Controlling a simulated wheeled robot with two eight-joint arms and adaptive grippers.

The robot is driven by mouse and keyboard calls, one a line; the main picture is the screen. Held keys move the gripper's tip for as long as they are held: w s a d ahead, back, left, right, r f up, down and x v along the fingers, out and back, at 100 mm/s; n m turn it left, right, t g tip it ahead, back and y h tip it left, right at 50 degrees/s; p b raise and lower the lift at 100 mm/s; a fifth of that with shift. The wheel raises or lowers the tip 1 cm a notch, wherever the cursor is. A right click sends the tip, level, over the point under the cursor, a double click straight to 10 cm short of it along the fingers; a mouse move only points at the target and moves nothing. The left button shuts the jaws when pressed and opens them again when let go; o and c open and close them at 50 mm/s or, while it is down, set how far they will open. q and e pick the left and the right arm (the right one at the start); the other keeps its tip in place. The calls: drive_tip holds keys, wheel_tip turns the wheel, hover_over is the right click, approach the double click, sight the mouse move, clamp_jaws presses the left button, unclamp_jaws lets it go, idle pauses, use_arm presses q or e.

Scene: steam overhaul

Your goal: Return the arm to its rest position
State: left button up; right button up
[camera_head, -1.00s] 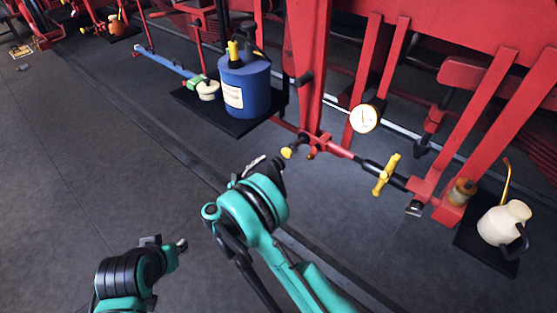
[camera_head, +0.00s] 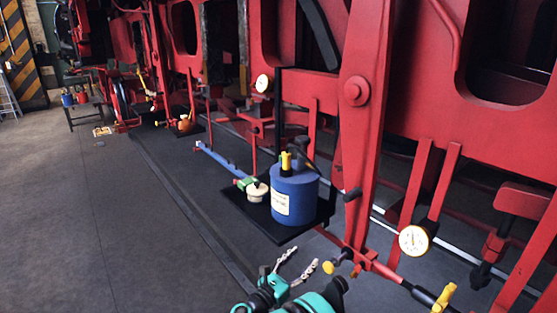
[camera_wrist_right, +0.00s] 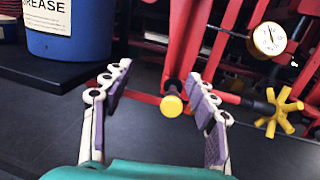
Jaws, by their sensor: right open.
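My right gripper (camera_head: 297,267) shows at the bottom of the head view, its teal arm running out of the lower edge. Its two pale fingers are spread, with nothing between them. In the right wrist view the open fingers (camera_wrist_right: 158,105) frame a yellow knob (camera_wrist_right: 172,106) on a red pipe beyond them; I see no contact. The same yellow knob (camera_head: 328,267) is just right of the fingers in the head view. My left gripper is outside both current views.
A blue grease drum (camera_head: 294,194) stands on a black shelf (camera_head: 268,232), also in the wrist view (camera_wrist_right: 70,35). A pressure gauge (camera_head: 413,240) and yellow valve handle (camera_head: 444,297) sit at right. Red locomotive frame (camera_head: 360,110) fills the right. Grey floor (camera_head: 70,210) at left is clear.

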drive_tip(key=a+r+n+t+y, duration=0.3)
drive_tip(key=r+n+t+y, duration=0.3)
drive_tip(key=r+n+y, duration=1.35)
drive_tip(key=s+d+f+n+g+h, duration=0.2)
drive_tip(key=s+d+f+n+g, duration=0.2)
drive_tip(key=s+n, duration=0.4)
drive_tip(key=s+d+f+n+g+h, duration=0.2)
drive_tip(key=s+d+f+n+g, duration=0.2)
drive_tip(key=s+f+n, duration=0.3)
drive_tip(key=s+d+f+n+g+h, duration=0.2)
drive_tip(key=s+d+f+n+g, duration=0.3)
drive_tip(key=s+n, duration=0.5)
drive_tip(key=s+f, duration=0.1)
drive_tip(key=s, duration=0.4)
drive_tip(key=shift+s+f, duration=0.25)
drive_tip(key=shift+s, duration=0.1)
drive_tip(key=shift+a, duration=0.1)
